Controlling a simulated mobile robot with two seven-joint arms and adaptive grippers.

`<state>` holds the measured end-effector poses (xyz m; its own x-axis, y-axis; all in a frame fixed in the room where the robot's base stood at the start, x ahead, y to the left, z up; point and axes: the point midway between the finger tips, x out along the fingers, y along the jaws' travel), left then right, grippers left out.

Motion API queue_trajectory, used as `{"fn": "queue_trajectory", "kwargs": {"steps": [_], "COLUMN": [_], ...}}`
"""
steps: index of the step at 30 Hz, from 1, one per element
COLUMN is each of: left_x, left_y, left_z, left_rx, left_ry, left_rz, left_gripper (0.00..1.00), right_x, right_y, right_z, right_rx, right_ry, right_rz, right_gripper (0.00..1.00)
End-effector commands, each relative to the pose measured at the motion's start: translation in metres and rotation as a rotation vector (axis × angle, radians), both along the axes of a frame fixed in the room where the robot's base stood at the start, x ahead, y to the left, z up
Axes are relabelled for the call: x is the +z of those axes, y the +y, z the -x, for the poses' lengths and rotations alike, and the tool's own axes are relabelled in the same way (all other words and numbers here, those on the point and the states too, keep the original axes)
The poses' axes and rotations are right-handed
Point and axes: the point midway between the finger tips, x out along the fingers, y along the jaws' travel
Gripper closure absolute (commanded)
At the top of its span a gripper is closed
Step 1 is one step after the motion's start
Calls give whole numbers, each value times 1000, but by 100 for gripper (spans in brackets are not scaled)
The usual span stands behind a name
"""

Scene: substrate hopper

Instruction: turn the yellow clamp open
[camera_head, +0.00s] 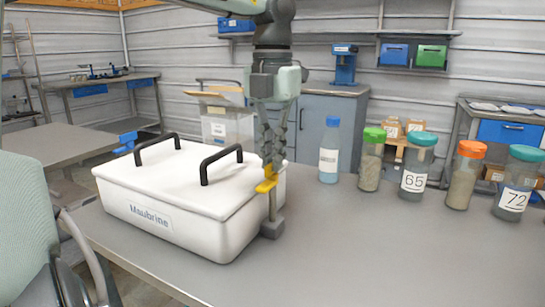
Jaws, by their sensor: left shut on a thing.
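The yellow clamp (266,185) sits at the right end of the white hopper box (190,190), on a grey post with a block at its foot. My left gripper (271,165) points straight down over the clamp, and its fingers are shut on it. The fingertips partly hide the clamp's upper end. A blue clamp (126,142) shows at the box's left end. My right gripper is not in view.
A blue-capped bottle (329,150) and several lidded jars, one marked 65 (415,170), stand in a row to the right on the grey table (370,250). The table front is clear. A pale green chair (25,230) is at the left.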

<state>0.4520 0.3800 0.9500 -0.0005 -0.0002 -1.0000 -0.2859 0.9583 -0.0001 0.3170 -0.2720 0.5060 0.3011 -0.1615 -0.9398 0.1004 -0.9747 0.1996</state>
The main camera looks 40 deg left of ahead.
Motion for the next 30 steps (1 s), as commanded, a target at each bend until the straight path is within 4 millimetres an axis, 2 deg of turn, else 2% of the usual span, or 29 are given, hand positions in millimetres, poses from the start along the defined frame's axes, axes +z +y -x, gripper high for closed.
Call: {"fn": "queue_trajectory", "kwargs": {"steps": [17,18,23,30], "left_x": [1,1,1,0], "left_y": [0,0,0,0], "left_z": [-1,-1,-1,0], "left_rx": [35,35,34,33], "left_ry": [-4,-4,-3,-1], "left_rz": [-1,-1,-1,0], "left_gripper": [100,91,72,72], "right_x": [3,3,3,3], "right_y": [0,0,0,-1], "right_z": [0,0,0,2], "right_rx": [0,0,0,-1], "right_ry": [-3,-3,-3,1], "right_rz": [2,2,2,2], "right_gripper": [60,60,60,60]}}
